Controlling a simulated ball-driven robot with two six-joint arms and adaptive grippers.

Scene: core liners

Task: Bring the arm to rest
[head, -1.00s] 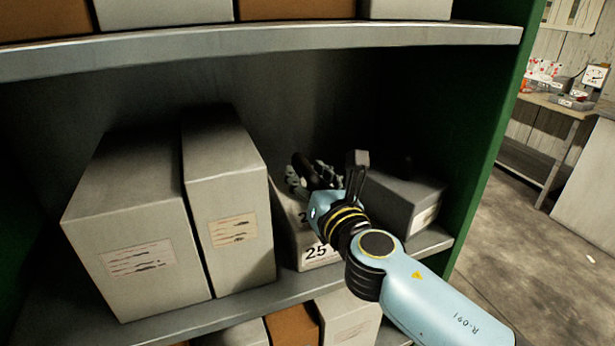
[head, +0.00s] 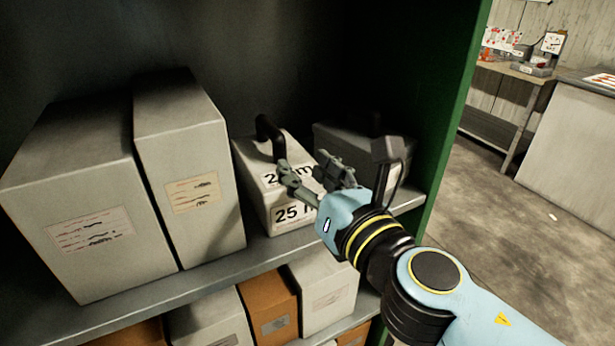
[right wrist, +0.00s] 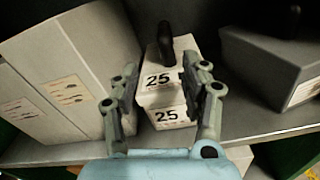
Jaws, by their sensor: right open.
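My right gripper (head: 312,178) is open and empty in front of the shelf, before a pale box (head: 256,190) with a black handle (head: 270,136) on top and labels starting with 25. In the head view the gripper and wrist cover part of the box's right side. In the right wrist view the same box (right wrist: 163,92) stands between and beyond the two spread fingers (right wrist: 160,90), apart from them as far as I can tell. My left gripper is not in view.
Two tall grey boxes (head: 190,160) with paper labels stand to the left. A darker grey box (head: 340,140) stands to the right, partly hidden. The shelf's green side panel (head: 448,130) is close to my right arm. More boxes (head: 320,290) fill the shelf below. Open floor lies right.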

